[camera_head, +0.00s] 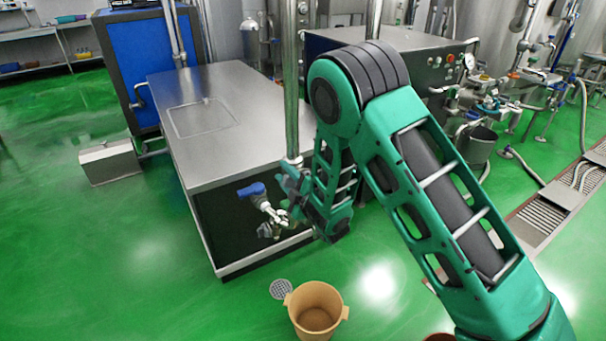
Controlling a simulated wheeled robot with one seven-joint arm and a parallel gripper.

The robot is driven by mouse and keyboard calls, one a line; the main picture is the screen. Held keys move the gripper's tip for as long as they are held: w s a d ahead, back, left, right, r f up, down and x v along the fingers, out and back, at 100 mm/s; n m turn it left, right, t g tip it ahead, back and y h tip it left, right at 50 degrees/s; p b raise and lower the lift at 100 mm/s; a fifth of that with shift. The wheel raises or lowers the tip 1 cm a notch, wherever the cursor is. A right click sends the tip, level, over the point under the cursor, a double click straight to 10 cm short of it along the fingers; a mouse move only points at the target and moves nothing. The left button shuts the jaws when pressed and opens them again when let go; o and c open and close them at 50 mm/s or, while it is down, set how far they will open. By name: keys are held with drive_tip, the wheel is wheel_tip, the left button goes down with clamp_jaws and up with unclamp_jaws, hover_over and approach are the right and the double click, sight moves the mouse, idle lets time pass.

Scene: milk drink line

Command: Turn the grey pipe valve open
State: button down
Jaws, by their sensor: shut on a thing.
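A metal pipe fitting (267,209) with a blue handle (251,190) sticks out from the dark front of the steel-topped cabinet. My gripper (281,216) is at the right side of this fitting, below the vertical steel pipe (291,85). It is shut on the grey valve part there. The fingers and the grey valve are small and mostly hidden by my wrist, so the valve's angle cannot be told.
The steel cabinet top (225,120) is bare. A tan bucket (316,309) stands on the green floor below, next to a round drain (282,289). Machines with pipes and a gauge (469,62) stand at the back right. The floor at left is mostly clear.

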sight(294, 182)
drive_tip(key=shift+d, duration=0.25)
drive_tip(key=c, duration=1.3)
unclamp_jaws()
drive_tip(key=shift+c, duration=0.2)
drive_tip(key=shift+a, duration=0.1)
drive_tip(key=v, duration=1)
drive_tip(key=shift+s+d, duration=0.25)
drive_tip(key=shift+d, duration=0.05)
